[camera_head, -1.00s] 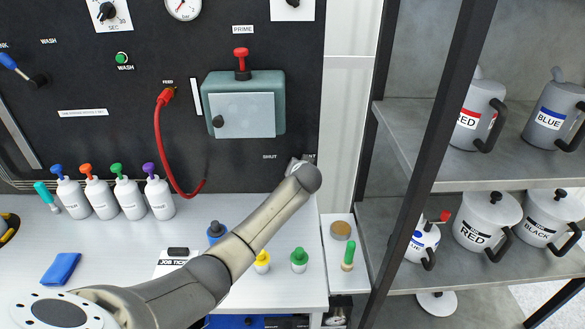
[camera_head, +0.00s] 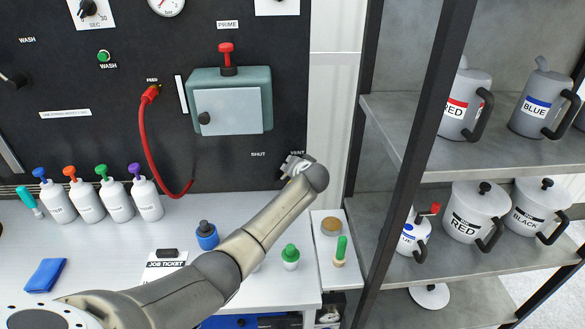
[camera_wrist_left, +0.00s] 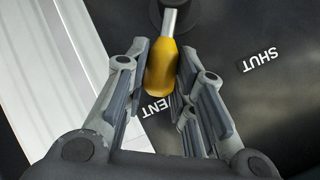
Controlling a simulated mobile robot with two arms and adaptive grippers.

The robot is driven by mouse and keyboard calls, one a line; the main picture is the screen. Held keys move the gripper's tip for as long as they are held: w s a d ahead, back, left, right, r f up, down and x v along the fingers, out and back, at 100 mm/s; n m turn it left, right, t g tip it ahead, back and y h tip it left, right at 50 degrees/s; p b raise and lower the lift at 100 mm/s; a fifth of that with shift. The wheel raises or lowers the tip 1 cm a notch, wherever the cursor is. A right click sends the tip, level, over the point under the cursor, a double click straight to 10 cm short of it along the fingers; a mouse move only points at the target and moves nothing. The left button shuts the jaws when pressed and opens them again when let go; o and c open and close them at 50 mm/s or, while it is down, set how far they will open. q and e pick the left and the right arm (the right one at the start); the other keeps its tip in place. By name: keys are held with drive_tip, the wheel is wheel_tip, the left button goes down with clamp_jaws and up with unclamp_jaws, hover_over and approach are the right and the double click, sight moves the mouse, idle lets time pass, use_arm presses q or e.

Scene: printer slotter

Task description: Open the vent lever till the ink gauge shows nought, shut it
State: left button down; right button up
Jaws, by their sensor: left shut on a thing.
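The vent lever shows in the left wrist view as a yellow handle (camera_wrist_left: 160,70) on a metal stem from a dark pivot. My left gripper (camera_wrist_left: 160,85) is shut on this handle, one finger on each side. The handle points towards the partly covered VENT label (camera_wrist_left: 160,106); the SHUT label (camera_wrist_left: 261,60) lies off to the right. In the head view my left gripper (camera_head: 295,166) is at the panel's lower right corner, just below the VENT label, and the lever is hidden there. A dial gauge marked bar (camera_head: 167,5) is cut off at the top; its reading is unclear. My right gripper is not in view.
A teal box (camera_head: 262,84) with a red-topped PRIME knob (camera_head: 226,50) and a red FEED hose (camera_head: 147,135) are on the panel. Several capped bottles (camera_head: 88,203) stand on the bench. A shelf (camera_head: 385,140) with pots and jugs stands close on the right.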

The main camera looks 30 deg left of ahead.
use_arm(q)
drive_tip(key=c, duration=1.2)
unclamp_jaws()
drive_tip(key=v, duration=1.2)
drive_tip(key=shift+w, duration=0.1)
